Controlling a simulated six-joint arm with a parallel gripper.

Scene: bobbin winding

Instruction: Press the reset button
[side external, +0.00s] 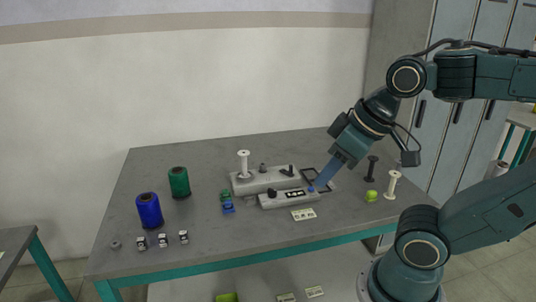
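A light grey control box (282,200) lies near the middle of the table. It has a dark knob (272,193) on its left, a dark display panel (295,194) and a small blue button (311,189) at its right end. I cannot read any label that names the reset button. My gripper (319,186) points down and to the left, with its blue fingertips right beside the blue button. I cannot tell if they touch it. The fingers appear as one block, so their gap is hidden.
The winder (265,180) with a white bobbin stands behind the box. Blue (149,210) and green (179,182) thread spools stand left. A black bobbin (371,169), a white bobbin (392,184) and a lime object (371,196) stand right of my gripper. The front table is mostly clear.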

